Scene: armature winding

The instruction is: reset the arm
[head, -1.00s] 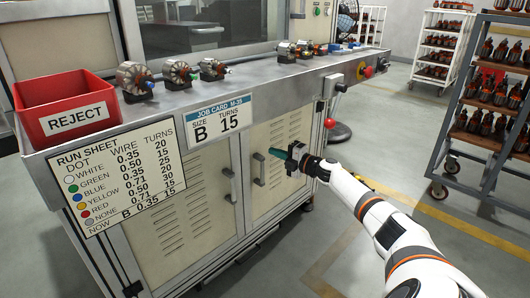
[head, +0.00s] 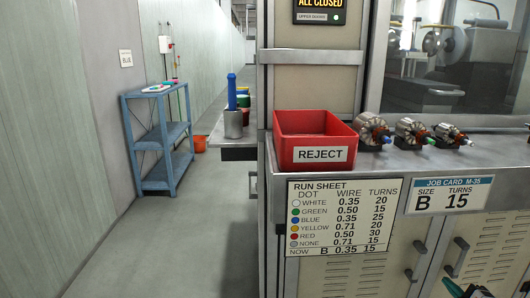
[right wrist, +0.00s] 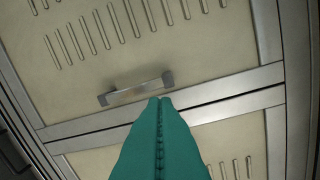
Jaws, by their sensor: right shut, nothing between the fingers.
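My right gripper (head: 454,287) shows at the bottom right of the head view, in front of the cabinet doors below the bench. Its green fingers (right wrist: 160,135) fill the lower middle of the right wrist view, pressed together with nothing between them. In that view a cabinet door handle (right wrist: 137,89) lies just beyond the fingertips; I cannot tell the gap. My left gripper is in neither view.
The bench holds a red reject bin (head: 312,125) and several armatures (head: 374,130). A run sheet (head: 340,217) and job card (head: 449,195) hang on its front. A blue shelf (head: 158,140) stands at the left wall. The floor (head: 190,235) between is clear.

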